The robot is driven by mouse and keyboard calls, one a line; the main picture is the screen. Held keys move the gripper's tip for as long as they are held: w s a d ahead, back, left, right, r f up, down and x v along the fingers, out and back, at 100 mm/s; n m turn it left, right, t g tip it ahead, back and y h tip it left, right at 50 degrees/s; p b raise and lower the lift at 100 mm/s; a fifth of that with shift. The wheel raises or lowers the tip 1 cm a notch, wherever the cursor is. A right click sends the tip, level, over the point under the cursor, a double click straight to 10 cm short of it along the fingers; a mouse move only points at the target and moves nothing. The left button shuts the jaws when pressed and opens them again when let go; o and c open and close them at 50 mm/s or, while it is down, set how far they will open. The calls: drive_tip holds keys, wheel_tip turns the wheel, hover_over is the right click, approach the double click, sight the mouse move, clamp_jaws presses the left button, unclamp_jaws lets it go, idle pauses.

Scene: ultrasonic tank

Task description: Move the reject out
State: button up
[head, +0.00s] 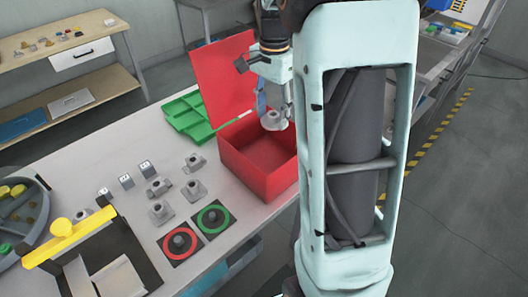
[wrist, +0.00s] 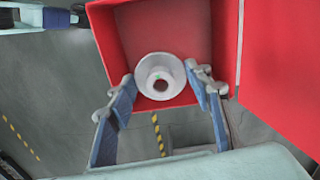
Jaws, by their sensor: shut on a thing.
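My gripper (head: 275,108) is shut on a grey metal part (head: 273,121) with a round flange and a hub. In the wrist view the part (wrist: 160,66) sits between the blue finger pads of my gripper (wrist: 160,88), its round bore facing the camera with a small green spot by it. The part is held over the open red bin (head: 256,178), whose red lid stands raised behind it. In the wrist view the red bin (wrist: 122,45) lies beyond the part, with bare inner floor showing. My arm hides the bin's right side in the head view.
Several similar grey parts (head: 194,190) stand on the table left of the bin. Pads with a red ring (head: 180,243) and a green ring (head: 212,218) lie in front. A green tray (head: 187,112) is behind, and a machine with a yellow handle (head: 82,230) is at front left.

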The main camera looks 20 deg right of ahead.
wheel_tip(320, 180, down, 5)
drive_tip(key=b, duration=0.3)
drive_tip(key=shift+f+b, duration=0.15)
drive_tip(key=shift+b, duration=0.25)
drive_tip(key=o, duration=1.3)
wheel_tip(320, 180, up, 12)
drive_tip(key=shift+w+d, duration=0.1)
